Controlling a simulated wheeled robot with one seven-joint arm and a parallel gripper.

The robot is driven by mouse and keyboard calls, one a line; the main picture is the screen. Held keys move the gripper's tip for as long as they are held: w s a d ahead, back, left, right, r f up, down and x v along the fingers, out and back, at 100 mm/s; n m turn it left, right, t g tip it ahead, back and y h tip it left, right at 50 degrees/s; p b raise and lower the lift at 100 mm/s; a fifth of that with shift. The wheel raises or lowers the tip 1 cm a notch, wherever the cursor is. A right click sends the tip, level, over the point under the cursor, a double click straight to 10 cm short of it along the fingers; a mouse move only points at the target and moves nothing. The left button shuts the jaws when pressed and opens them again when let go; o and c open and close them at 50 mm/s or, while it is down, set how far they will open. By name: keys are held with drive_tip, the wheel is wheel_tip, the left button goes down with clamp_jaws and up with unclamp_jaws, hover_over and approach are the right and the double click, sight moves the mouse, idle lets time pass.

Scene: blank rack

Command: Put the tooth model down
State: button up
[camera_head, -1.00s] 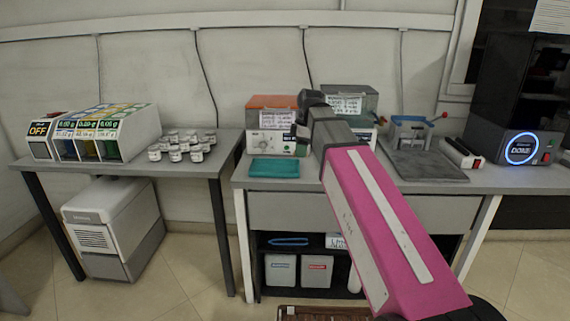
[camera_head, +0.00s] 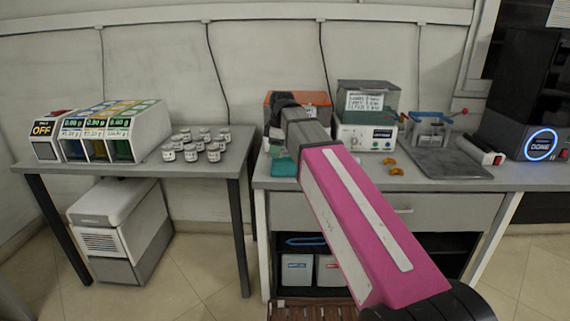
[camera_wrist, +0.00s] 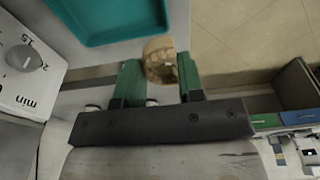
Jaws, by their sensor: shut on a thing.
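The tooth model (camera_wrist: 160,50) is a small tan, arch-shaped piece in the wrist view. My gripper (camera_wrist: 159,76) is shut on it, with one green finger on each side. Below it in that view are the bench edge and the floor. The teal tray (camera_wrist: 110,18) lies close by at the upper left of the wrist view. In the head view the teal tray (camera_head: 284,168) shows partly on the right bench, left of my arm. My gripper and the tooth model are hidden behind my pink arm there.
On the right bench (camera_head: 425,185) stand a grey-lidded device (camera_head: 366,135), an orange-topped device (camera_head: 318,101), a dark mat (camera_head: 445,163) and two small orange pieces (camera_head: 396,170). The left bench (camera_head: 190,165) holds a dispenser (camera_head: 100,132) and several jars (camera_head: 200,145).

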hover_over(284, 168)
wheel_tip(284, 168, down, 4)
drive_tip(key=shift+d+r, duration=0.1)
drive_tip(key=shift+r, duration=0.1)
drive_tip(key=shift+f, duration=2)
drive_tip(key=o, duration=0.9)
drive_tip(key=shift+f, duration=0.15)
wheel_tip(284, 168, up, 12)
drive_tip(key=d, duration=0.2)
drive_tip(key=shift+s, duration=0.1)
